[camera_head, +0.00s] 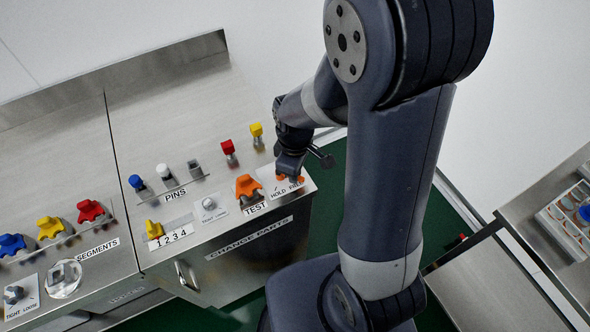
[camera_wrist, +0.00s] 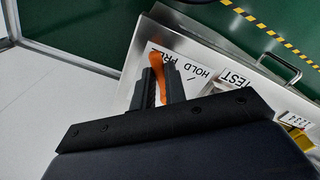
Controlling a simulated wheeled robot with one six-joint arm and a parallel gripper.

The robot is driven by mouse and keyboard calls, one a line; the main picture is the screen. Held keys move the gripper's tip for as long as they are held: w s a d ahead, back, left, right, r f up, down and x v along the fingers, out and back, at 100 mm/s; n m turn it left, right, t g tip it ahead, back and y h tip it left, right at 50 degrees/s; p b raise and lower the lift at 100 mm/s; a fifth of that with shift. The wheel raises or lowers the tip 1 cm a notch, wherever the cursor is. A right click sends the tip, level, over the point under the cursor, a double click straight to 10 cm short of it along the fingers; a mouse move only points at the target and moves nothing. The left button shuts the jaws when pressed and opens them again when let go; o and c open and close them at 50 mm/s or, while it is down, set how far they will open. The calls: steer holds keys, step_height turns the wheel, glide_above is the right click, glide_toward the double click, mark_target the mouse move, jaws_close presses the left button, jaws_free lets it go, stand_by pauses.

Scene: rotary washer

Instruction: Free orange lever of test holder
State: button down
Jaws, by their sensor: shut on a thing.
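The orange lever (camera_wrist: 157,66) of the test holder stands between my gripper's fingers at the HOLD / FREE plate (camera_wrist: 199,72) in the wrist view. My gripper (camera_wrist: 161,78) is shut on the lever. In the head view my gripper (camera_head: 289,171) is down at the plate (camera_head: 287,188). Only small orange parts of the lever (camera_head: 281,178) show there, as the gripper hides the rest. An orange lobed part (camera_head: 247,186) sits beside the plate, above the TEST label (camera_head: 255,209). I cannot tell exactly which mark the lever points to.
A red part (camera_head: 229,149) and a yellow part (camera_head: 256,130) stand upright behind the orange part. Pins (camera_head: 163,171), a small knob (camera_head: 209,204) and a yellow part (camera_head: 153,229) are further left. A drawer handle (camera_wrist: 279,67) juts from the cabinet front. Green floor lies beyond.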

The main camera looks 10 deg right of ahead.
steer(key=c, duration=1.4)
jaws_free()
steer(key=shift+c, duration=0.2)
steer(key=shift+r, duration=0.1)
step_height(320, 180, up, 11)
steer(key=shift+f, duration=0.2)
step_height(320, 180, down, 11)
steer(key=shift+r, duration=0.1)
